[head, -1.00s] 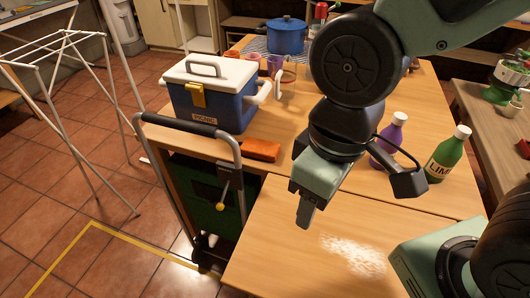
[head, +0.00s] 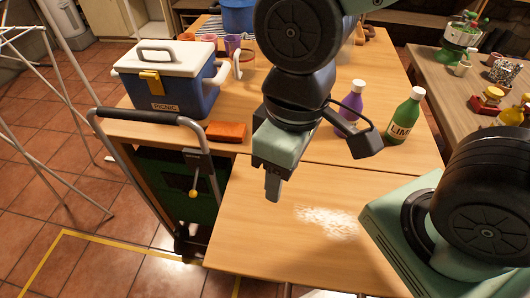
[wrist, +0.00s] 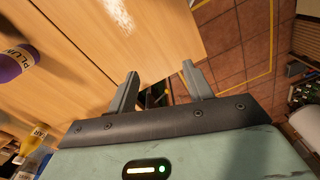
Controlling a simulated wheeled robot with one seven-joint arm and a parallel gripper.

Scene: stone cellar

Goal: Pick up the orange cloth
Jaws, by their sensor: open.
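The orange cloth (head: 226,131) lies folded in a small block on the wooden table, in front of the blue picnic cooler. It shows in the head view; I cannot make it out in the wrist view. My gripper (head: 272,188) hangs over the table, to the right of the cloth and nearer to me, apart from it. In the wrist view my gripper (wrist: 163,86) has its two fingers spread, with nothing held between them.
The picnic cooler (head: 168,76) stands behind the cloth. A trolley handle (head: 150,116) rises at the table's left edge. A purple bottle (head: 350,104) and a green LIME bottle (head: 404,118) stand to the right. White powder (head: 328,221) lies on the bare near tabletop (head: 290,255).

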